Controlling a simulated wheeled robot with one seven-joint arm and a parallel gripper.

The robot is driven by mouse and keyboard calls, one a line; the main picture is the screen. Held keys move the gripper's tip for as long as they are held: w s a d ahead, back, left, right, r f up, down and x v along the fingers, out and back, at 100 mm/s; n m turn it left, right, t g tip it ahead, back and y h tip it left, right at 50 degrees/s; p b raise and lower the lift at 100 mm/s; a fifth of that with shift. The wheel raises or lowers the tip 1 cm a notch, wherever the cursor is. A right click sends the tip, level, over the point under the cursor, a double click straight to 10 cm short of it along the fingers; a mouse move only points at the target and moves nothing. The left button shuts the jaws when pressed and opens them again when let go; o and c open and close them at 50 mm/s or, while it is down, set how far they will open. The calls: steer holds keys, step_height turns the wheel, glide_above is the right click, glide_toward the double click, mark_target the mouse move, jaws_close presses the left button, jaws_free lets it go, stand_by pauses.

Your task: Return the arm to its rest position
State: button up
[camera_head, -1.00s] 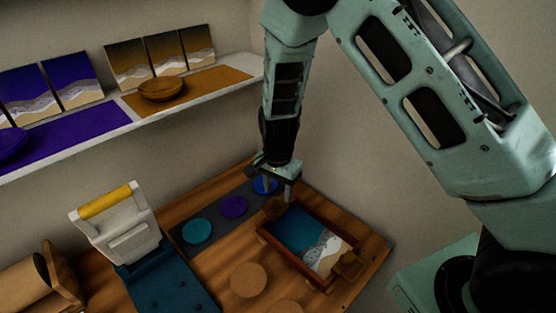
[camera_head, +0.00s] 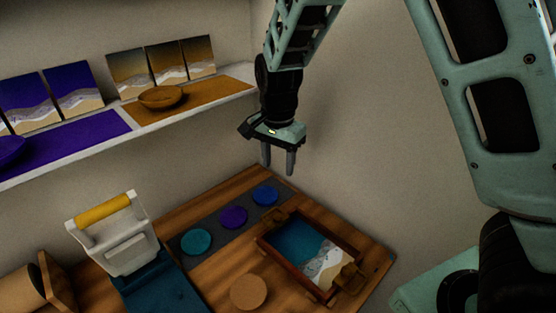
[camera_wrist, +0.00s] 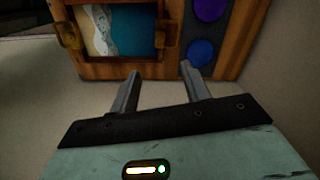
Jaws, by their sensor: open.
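My gripper (camera_head: 278,160) is open and empty in the head view. It hangs fingers down in the air above the back corner of the wooden table (camera_head: 185,207), near the wall. In the wrist view its two fingers (camera_wrist: 163,90) stand apart with nothing between them. Below it, a wooden tray (camera_head: 277,250) with handles holds a picture of blue sea, white foam and sand. A blue disc (camera_head: 265,195), a purple disc (camera_head: 234,217) and a teal disc (camera_head: 196,242) lie in a row on a dark grey strip.
A wall shelf (camera_head: 190,107) at the left carries purple and orange mats, bowls and several beach pictures. A device with a yellow handle (camera_head: 104,207) stands on the table's left side. A round wooden disc (camera_head: 248,292) lies at the front. The air around my gripper is clear.

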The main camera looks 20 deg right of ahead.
steer(key=s+a+r+n, duration=0.2)
steer(key=s+n, duration=0.4)
steer(key=s, duration=0.3)
steer(key=s+a+r+n, duration=0.2)
steer(key=s+n, duration=0.4)
steer(key=s, duration=0.3)
steer(key=s+a+r+n, duration=0.2)
steer(key=s+n, duration=0.4)
steer(key=s, duration=0.2)
steer(key=shift+s+a+n+y, duration=0.25)
steer(key=shift+s+n+y, duration=0.05)
steer(key=shift+s, duration=0.1)
steer(key=shift+r, duration=0.1)
